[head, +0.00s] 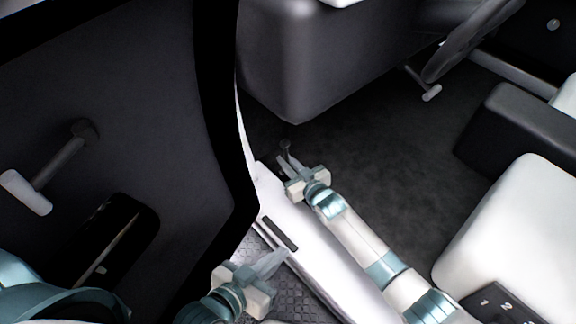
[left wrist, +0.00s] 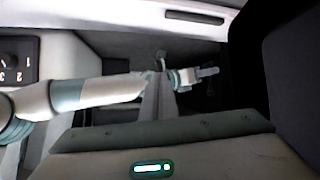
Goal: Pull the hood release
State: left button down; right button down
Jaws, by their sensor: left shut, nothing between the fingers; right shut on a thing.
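The hood release appears as a small dark lever (head: 285,146) low in the footwell, just inside the white door sill. My right gripper (head: 287,158) is shut on it, and its fingers hide most of the lever. In the left wrist view my right gripper (left wrist: 182,78) shows beyond my left fingers. My left gripper (head: 278,260) is shut and empty, over the sill's outer edge and apart from the lever. Its closed fingers also show in the left wrist view (left wrist: 157,92).
The open door (head: 120,110) with its pull handle (head: 35,190) stands at the left. The white sill (head: 325,285) runs beneath both arms. A white seat (head: 505,225) is at the right, a pedal (head: 431,93) at the back. The dark floor (head: 380,165) between is clear.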

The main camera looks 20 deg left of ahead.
pick_arm(q)
notch_tip(320, 180, up, 18)
jog(key=s+d+t+h+b, duration=0.2)
jog(key=t+h+b, duration=0.2)
jog(key=t, duration=0.7)
jog(key=shift+s+d+b, duration=0.15)
jog(key=shift+d+b, duration=0.1)
jog(key=shift+b, duration=0.3)
pick_arm(e)
jog(key=shift+w+a+t+y, duration=0.4)
jog(key=shift+a+t+y, duration=0.3)
jog(key=shift+t+y, duration=0.1)
pick_arm(q)
jog(key=shift+f, duration=0.1)
pick_arm(e)
jog(key=c, duration=1.8)
grip_release()
pick_arm(q)
jog(key=shift+t, duration=0.3)
